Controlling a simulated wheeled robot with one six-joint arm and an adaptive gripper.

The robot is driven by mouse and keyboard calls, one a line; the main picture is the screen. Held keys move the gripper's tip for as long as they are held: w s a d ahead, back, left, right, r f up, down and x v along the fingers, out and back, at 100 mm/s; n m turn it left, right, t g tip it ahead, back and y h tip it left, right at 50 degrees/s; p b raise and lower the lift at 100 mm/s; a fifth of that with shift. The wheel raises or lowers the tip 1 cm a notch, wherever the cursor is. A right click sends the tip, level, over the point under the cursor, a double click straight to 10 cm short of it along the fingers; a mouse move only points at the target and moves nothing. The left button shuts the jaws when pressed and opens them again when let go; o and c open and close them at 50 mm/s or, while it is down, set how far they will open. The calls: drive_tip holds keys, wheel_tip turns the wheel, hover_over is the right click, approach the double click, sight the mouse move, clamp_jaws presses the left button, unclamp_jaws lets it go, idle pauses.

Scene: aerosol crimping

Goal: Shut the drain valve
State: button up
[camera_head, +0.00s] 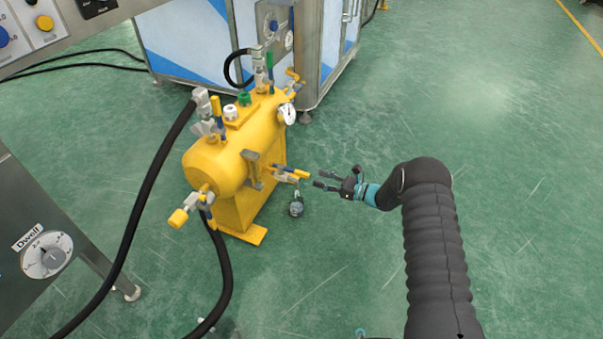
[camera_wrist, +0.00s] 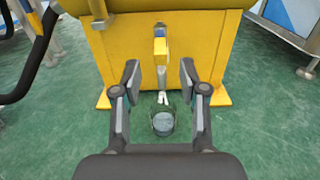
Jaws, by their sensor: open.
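The yellow tank (camera_head: 232,150) stands on the floor in the left half of the head view. A valve with a yellow-tipped lever (camera_head: 300,174), which looks like the drain valve, sticks out from its side facing my gripper. In the wrist view the lever's yellow end (camera_wrist: 160,47) shows nearly end-on, with a pale spout (camera_wrist: 163,99) below. A small round cup (camera_head: 296,208) is under it, also seen in the wrist view (camera_wrist: 163,124). My gripper (camera_head: 321,180) is open and empty, just right of the lever. Its fingers (camera_wrist: 159,74) straddle the lever's line in the wrist view, apart from it.
Other valves, a gauge (camera_head: 288,114) and black hoses (camera_head: 145,205) are on the tank. A blue and white machine (camera_head: 190,35) stands behind. A metal cabinet with a dial (camera_head: 47,255) is at the left. The green floor (camera_head: 500,130) on the right is clear.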

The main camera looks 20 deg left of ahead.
sight(302, 173)
drive_tip(key=a, duration=0.8)
drive_tip(key=shift+w, duration=0.35)
clamp_jaws()
